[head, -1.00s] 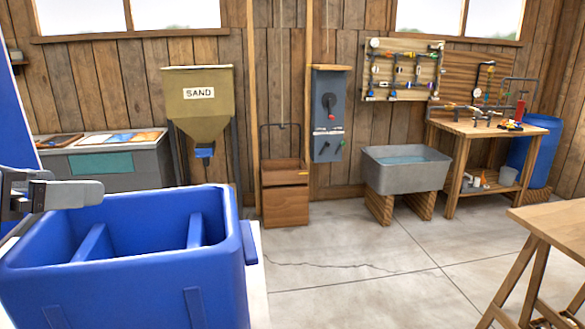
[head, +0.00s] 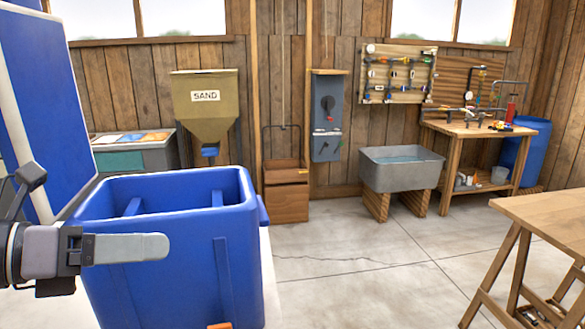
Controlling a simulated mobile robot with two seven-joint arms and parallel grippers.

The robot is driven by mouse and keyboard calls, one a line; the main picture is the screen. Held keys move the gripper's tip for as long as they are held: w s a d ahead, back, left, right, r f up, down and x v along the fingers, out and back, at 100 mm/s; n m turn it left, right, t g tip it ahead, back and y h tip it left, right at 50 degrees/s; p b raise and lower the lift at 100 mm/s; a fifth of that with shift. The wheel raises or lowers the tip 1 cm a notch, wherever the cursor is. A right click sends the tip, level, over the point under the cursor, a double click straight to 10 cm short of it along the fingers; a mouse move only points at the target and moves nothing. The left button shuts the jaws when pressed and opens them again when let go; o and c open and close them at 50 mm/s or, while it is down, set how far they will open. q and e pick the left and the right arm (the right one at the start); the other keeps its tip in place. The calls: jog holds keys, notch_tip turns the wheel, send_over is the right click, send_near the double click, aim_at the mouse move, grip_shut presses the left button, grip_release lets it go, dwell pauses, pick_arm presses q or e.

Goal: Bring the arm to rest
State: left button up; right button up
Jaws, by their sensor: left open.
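My left gripper (head: 148,247) is at the lower left of the head view, in front of the blue bin's near left side. Its grey finger points right, side-on to me. It is open, and I see nothing held in it. The second finger is not clearly visible behind the near one. The blue bin (head: 190,270) has an open top with dividers inside. I cannot tell whether the gripper touches the bin. My right gripper is not in view.
A tall blue panel (head: 50,100) with a pale edge stands at the left, close to my left arm. A wooden trestle table (head: 550,216) is at the right. A sand hopper (head: 205,110) and a grey trough (head: 402,170) stand along the wall. The middle floor is clear.

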pick_arm(q)
notch_tip(320, 180, down, 30)
jog(key=s+a+n+t+y, duration=0.2)
jog(key=n+t+y, duration=0.6)
jog(key=n, duration=2.6)
jog(key=s+d+f+n+g, duration=0.1)
jog(key=s+f+n+g, duration=0.1)
jog(key=s+f, duration=0.3)
jog(key=s+d+f+n+g+y, duration=0.1)
jog(key=s+f+g, duration=0.3)
jog(key=f, duration=0.4)
jog(key=shift+s+d+n, duration=0.4)
jog(key=shift+d, duration=0.3)
